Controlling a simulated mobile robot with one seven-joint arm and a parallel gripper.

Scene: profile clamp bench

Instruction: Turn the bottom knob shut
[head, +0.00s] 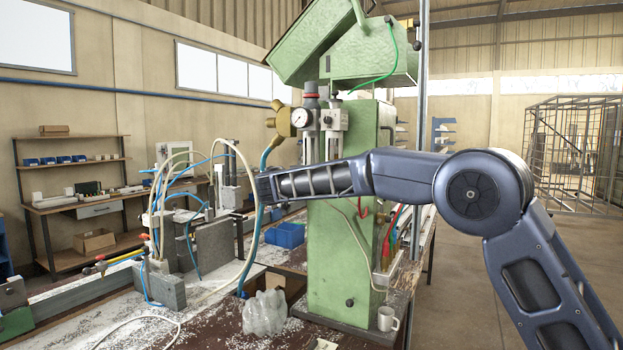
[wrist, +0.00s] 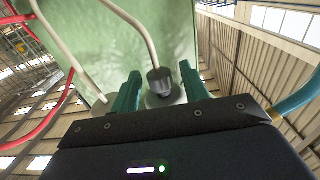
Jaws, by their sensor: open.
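In the wrist view, the two teal fingers of my gripper (wrist: 160,72) stand apart. A dark ribbed knob (wrist: 160,82) shows in the gap between them, with a round grey piece (wrist: 165,99) just below it in the picture. I cannot tell whether the fingers touch the knob, or whether it is the bottom knob. The green machine housing (wrist: 150,35) is behind it. In the head view, my arm reaches left across the green machine column (head: 340,255), and my fingers cannot be made out. A small black knob (head: 350,302) sits low on that column.
Pale hoses (wrist: 140,20) and a red hose (wrist: 45,125) run close to my fingers; a blue hose (wrist: 298,97) is at right. In the head view, a gauge (head: 301,117) sits above my arm. A mug (head: 387,318) and crumpled clear plastic (head: 265,312) stand at the column's foot.

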